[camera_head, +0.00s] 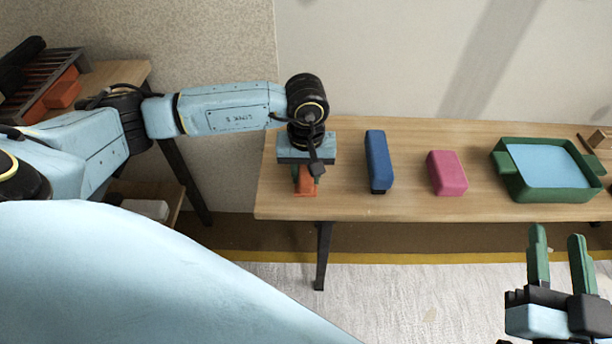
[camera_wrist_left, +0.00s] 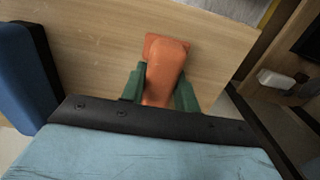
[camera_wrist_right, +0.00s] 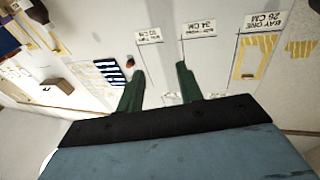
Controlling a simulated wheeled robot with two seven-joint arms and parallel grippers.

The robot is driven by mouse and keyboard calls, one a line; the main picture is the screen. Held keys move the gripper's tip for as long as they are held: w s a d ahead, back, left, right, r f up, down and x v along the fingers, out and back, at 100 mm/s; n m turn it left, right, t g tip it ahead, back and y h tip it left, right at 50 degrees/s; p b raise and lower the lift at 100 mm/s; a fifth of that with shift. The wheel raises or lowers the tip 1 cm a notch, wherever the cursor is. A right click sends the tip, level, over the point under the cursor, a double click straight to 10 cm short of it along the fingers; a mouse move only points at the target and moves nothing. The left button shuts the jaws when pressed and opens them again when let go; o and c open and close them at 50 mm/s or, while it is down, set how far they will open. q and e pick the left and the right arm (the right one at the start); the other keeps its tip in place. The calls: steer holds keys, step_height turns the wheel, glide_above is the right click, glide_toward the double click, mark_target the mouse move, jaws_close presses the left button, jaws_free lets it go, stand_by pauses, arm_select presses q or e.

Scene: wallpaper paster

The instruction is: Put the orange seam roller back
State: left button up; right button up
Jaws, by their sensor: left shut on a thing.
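The orange seam roller (camera_head: 306,184) is at the left end of the wooden table, under my left gripper (camera_head: 306,172). In the left wrist view, the orange roller (camera_wrist_left: 166,70) sits between the green fingers of my left gripper (camera_wrist_left: 158,88), which are shut on it. Its lower part is hidden by the gripper body. I cannot tell whether the roller touches the tabletop. My right gripper (camera_head: 557,250) is open and empty in front of the table at the right. Its spread green fingers also show in the right wrist view (camera_wrist_right: 160,85).
On the table (camera_head: 340,206), a blue block (camera_head: 378,160), a pink block (camera_head: 447,172) and a green tray (camera_head: 545,192) with light blue inside stand right of the roller. A shelf with a dark slatted rack (camera_head: 50,85) and orange items stands at the left.

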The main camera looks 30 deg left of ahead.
arm_select(q)
steer(key=shift+f, duration=0.25)
arm_select(e)
steer(key=shift+s+a+r+t+y, duration=0.1)
steer(key=shift+r+t+y, duration=0.2)
steer(key=shift+r, duration=0.35)
arm_select(q)
steer(key=shift+f, duration=0.1)
arm_select(e)
steer(key=shift+r, duration=0.2)
arm_select(q)
steer(key=shift+f+b, duration=0.35)
steer(key=shift+b, duration=0.1)
steer(key=o, duration=1.1)
arm_select(e)
steer(key=shift+s+a+r+t+y, duration=0.15)
steer(key=shift+s+r+t, duration=0.1)
steer(key=shift+r+t, duration=0.35)
steer(key=shift+s+r+t+y, duration=0.15)
steer(key=shift+s+r+t, duration=0.05)
steer(key=shift+r+t, duration=0.4)
